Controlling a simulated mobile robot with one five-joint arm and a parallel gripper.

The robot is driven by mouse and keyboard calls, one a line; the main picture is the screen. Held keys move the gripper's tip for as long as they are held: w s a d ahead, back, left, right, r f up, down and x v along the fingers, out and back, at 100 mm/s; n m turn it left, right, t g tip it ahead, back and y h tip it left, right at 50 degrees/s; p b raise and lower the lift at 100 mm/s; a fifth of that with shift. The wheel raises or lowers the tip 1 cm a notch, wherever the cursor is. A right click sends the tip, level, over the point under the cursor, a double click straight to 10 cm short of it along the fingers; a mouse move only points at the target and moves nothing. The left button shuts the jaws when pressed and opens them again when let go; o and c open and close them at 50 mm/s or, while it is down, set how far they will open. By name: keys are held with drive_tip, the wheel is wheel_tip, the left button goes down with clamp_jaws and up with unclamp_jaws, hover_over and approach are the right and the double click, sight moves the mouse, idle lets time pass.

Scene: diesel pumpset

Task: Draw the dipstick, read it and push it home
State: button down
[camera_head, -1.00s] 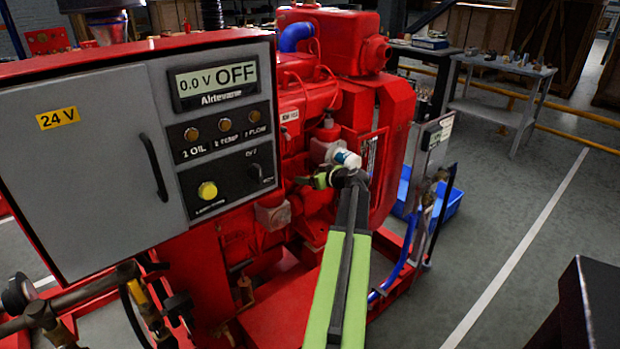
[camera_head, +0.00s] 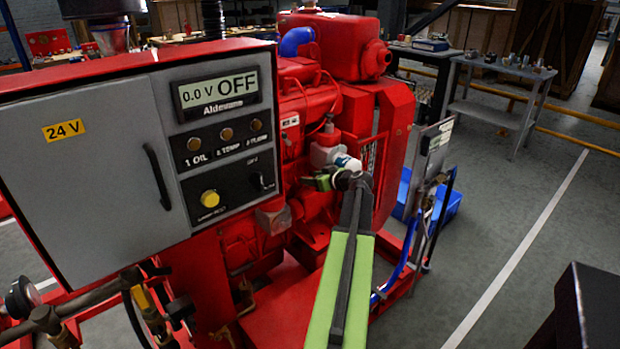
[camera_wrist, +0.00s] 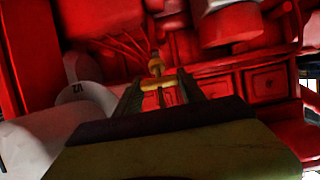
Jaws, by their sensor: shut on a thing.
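My gripper (camera_wrist: 158,92) is shut on the yellow dipstick handle (camera_wrist: 157,82), which shows between the two fingers in the wrist view. A thin stem and a brassy part continue beyond the handle toward the red engine (camera_wrist: 185,50). I cannot tell how much of the dipstick is out of its tube, and no reading on it is visible. In the head view, my gripper (camera_head: 318,182) is at the side of the red engine (camera_head: 310,105), below a white cylinder. The dipstick is too small to make out there.
The grey control cabinet (camera_head: 90,160) with an OFF display (camera_head: 217,93) stands left of my arm. A white cylinder (camera_wrist: 78,115) is close on the left in the wrist view. Open floor (camera_head: 510,220) is farther right.

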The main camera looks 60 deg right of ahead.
drive_tip(key=s+a+r+p, duration=0.1)
drive_tip(key=s+r+p, duration=0.3)
drive_tip(key=r+p, duration=0.1)
drive_tip(key=shift+s+a+r, duration=0.35)
drive_tip(key=shift+s+r, duration=0.05)
drive_tip(key=shift+r, duration=0.45)
drive_tip(key=c, duration=0.7)
unclamp_jaws()
drive_tip(key=p+v, duration=0.7)
drive_tip(key=v, duration=1)
drive_tip(key=shift+s+a+r, duration=0.1)
drive_tip(key=shift+s+r, duration=0.05)
drive_tip(key=shift+r, duration=0.05)
